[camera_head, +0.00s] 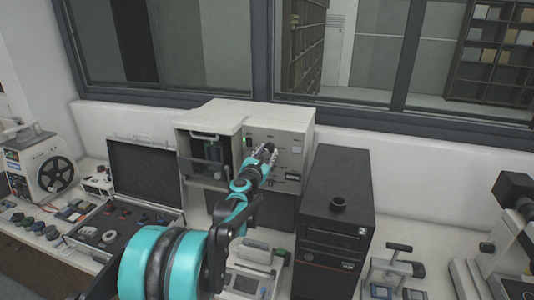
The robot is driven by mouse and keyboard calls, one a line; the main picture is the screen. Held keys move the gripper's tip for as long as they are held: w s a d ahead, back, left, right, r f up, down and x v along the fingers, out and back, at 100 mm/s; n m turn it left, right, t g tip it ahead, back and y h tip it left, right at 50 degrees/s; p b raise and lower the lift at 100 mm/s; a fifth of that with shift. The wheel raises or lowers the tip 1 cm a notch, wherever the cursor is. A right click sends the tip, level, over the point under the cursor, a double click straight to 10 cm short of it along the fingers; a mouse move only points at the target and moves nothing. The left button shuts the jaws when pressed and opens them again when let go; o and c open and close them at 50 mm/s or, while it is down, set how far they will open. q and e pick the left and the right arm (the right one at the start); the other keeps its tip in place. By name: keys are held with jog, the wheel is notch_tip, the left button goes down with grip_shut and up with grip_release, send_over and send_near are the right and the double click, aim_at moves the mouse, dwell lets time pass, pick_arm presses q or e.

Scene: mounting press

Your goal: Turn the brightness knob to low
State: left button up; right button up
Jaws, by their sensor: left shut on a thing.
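A cream box-shaped machine (292,133) stands on the counter by the window, with a control panel on the right part of its front. My left gripper (268,152) is at this panel, at the end of my teal and black arm. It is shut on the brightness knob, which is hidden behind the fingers. The knob's setting and markings cannot be read. My right gripper is not in view.
An open black case (147,172) stands left of the machine. A black computer tower (335,225) with a small dark cup on top stands close to its right. A microscope (515,215) is at the far right. Small parts crowd the counter's left side.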

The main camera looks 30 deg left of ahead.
pick_arm(q)
jog(key=shift+n, duration=0.6)
jog(key=o, duration=1.2)
jog(key=shift+c, duration=0.2)
jog(key=shift+s, duration=0.1)
jog(key=v, duration=1.2)
jog(key=shift+f, duration=0.15)
